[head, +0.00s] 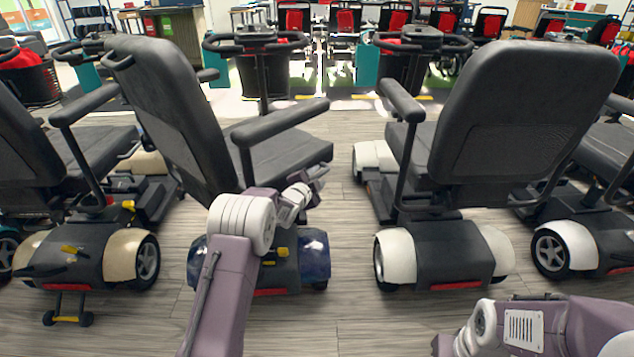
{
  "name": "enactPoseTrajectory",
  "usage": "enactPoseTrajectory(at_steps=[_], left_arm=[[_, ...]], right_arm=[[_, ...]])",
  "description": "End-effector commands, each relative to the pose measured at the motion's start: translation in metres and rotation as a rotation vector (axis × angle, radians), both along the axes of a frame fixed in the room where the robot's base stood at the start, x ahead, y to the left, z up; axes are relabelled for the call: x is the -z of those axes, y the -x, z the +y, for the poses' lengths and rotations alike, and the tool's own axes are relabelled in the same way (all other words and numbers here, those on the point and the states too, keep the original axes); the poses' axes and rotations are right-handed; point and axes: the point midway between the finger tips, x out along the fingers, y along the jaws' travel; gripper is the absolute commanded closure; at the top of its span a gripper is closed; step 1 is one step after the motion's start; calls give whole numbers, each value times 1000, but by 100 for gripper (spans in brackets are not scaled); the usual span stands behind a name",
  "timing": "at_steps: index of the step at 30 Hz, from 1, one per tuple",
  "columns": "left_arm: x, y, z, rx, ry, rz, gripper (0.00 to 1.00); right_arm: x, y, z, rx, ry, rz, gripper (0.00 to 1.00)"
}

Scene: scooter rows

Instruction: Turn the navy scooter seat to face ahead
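The navy scooter shows its dark blue rear fender (314,250) left of centre. Its black seat (168,105) is turned to the right of its handlebar (262,42), so the backrest stands at an angle. The seat's right armrest (280,121) reaches toward the right, over the cushion (290,157). My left arm comes up from the bottom in front of this scooter. My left gripper (318,177) is at the near right side of the cushion, below the armrest. Its fingers are small and partly hidden; contact cannot be told. My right arm shows at lower right, with its gripper out of view.
A white-fendered scooter (446,255) stands close on the right and a beige-fendered one (75,255) on the left. Another scooter (570,250) is at far right. Bare wood floor (345,225) lies between the navy and white scooters. Red-and-black chairs (345,20) stand behind.

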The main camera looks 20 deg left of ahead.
Motion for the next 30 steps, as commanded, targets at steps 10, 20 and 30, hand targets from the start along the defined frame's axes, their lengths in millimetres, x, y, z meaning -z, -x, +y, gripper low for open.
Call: enactPoseTrajectory(at_steps=[10, 20, 30], left_arm=[[0, -1, 0, 0, 0, 0, 93], [0, 0, 0, 1, 0, 1, 100], [0, 0, 0, 1, 0, 1, 100]], right_arm=[[0, 0, 0, 0, 0, 0, 64], [0, 0, 0, 0, 0, 0, 64], [0, 0, 0, 0, 0, 0, 64]])
